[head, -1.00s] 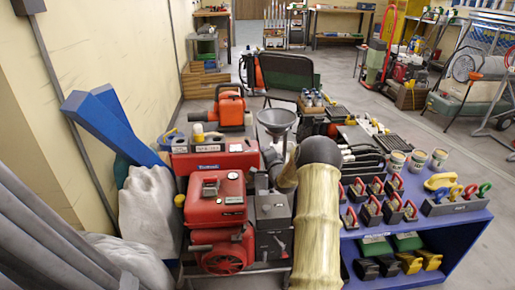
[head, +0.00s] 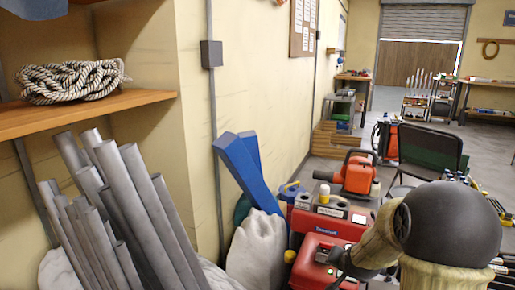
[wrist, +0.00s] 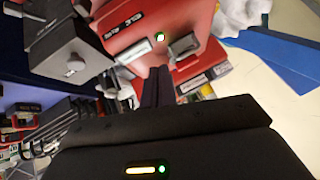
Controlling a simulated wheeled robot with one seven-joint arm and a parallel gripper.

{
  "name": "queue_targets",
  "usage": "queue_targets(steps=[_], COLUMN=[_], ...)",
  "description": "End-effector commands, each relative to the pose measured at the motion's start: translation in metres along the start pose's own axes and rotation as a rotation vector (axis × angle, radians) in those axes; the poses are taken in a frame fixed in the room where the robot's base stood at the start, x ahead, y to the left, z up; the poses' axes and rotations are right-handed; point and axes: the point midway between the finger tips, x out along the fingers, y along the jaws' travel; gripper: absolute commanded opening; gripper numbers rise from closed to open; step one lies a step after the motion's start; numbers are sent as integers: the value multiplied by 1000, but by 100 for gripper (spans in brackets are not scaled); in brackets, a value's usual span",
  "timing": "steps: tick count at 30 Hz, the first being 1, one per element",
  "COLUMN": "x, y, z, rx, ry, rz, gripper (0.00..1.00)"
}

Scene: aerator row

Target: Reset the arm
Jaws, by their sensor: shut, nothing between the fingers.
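My gripper (wrist: 159,78) shows in the wrist view as two dark fingers closed together, with nothing between them. They point at the red machine (wrist: 150,28), which has a small green light and a pale lever on it. In the head view my arm bends at a dark round joint on the right. Its tan forearm reaches left, and the dark gripper end (head: 338,263) lies in front of the red engine unit (head: 318,268). Whether it touches the machine cannot be told.
Grey pipes (head: 125,215) lean at left below a wooden shelf (head: 90,112) holding coiled rope (head: 70,82). White sacks (head: 257,247) and blue beams (head: 245,170) stand by the wall. A red toolbox (head: 330,218) and an orange machine (head: 357,174) are beyond. Open floor lies farther back.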

Motion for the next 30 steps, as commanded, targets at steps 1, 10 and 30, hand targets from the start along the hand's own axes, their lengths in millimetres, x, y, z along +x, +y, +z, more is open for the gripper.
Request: queue_targets(steps=[1, 10, 30], x=[-19, -104, -210], y=[-4, 6, -3], z=[20, 126, 138], rx=[-67, -392, -559], ry=[-48, -333, -499], rz=[19, 79, 67], gripper=[0, 0, 0])
